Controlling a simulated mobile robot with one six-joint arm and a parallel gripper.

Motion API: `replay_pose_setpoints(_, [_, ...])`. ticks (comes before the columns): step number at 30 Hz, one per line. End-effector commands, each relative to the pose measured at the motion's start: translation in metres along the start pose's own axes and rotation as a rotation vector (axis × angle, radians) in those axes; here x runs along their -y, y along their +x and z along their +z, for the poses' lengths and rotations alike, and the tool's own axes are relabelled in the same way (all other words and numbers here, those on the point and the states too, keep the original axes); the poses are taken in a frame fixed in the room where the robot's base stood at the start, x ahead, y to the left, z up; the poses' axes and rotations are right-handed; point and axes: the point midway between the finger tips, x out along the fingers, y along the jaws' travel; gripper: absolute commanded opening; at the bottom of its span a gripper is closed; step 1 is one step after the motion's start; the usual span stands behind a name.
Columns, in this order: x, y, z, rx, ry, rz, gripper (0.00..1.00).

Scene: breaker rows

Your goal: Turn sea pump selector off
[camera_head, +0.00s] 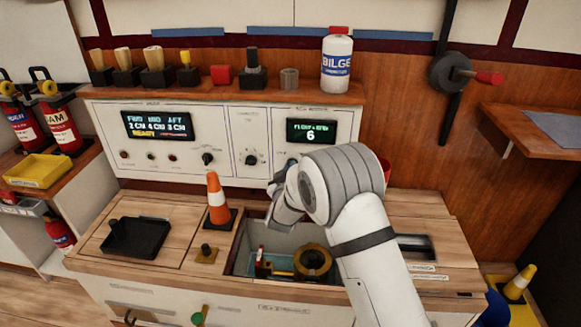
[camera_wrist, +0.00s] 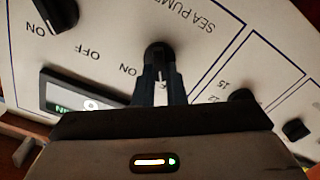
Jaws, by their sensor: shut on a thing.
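The sea pump selector (camera_wrist: 158,52) is a dark round knob on the white panel (camera_wrist: 120,25), under upside-down lettering that reads SEA PUM. My gripper (camera_wrist: 160,80) is shut on this knob, with one dark finger on each side. A small pale mark shows between the fingers, but I cannot tell which position the knob points to. An ON label lies just left of the knob, and an OFF label lies farther left. In the head view my gripper (camera_head: 284,178) is at the panel's lower right, and my arm hides the selector.
Other knobs sit nearby (camera_wrist: 57,12), (camera_wrist: 240,97). A lit display (camera_head: 311,132) shows 6 above my wrist. An orange cone (camera_head: 218,195) stands left of my gripper. An open well (camera_head: 240,258) with a yellow ring (camera_head: 313,262) lies below my arm.

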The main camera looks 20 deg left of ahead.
Motion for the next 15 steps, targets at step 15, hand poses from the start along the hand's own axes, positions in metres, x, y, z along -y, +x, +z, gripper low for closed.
replay_pose_setpoints(15, [-0.0025,0.0015,0.0014,0.003,-0.134,0.007,0.0])
